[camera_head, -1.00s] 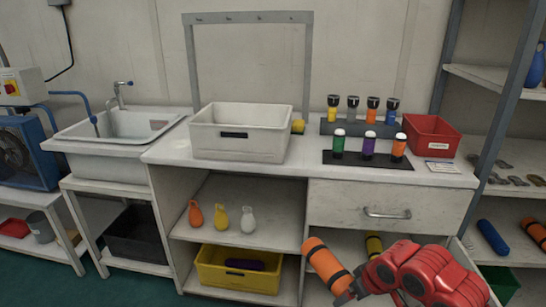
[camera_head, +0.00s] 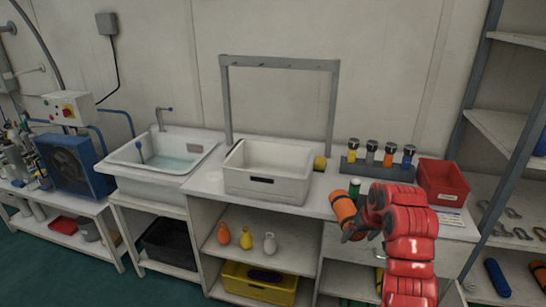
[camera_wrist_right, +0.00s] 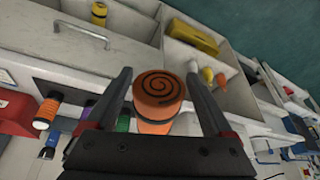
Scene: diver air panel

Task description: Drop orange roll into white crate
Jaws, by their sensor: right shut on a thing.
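The orange roll (camera_head: 343,207) with dark bands is in my right gripper (camera_head: 353,233), which is shut on it. The roll is tilted and held in front of the bench, to the right of the white crate. In the right wrist view the roll (camera_wrist_right: 158,95) shows its end with a dark spiral, between the two dark fingers. The white crate (camera_head: 266,186) stands on the bench top, open at the top and seemingly empty. The roll is apart from the crate. My left gripper is not in view.
Several torches stand in a rack (camera_head: 376,172), with a red bin (camera_head: 443,182) to the right. A grey frame (camera_head: 336,110) rises behind the crate. A sink (camera_head: 160,160) is on the left.

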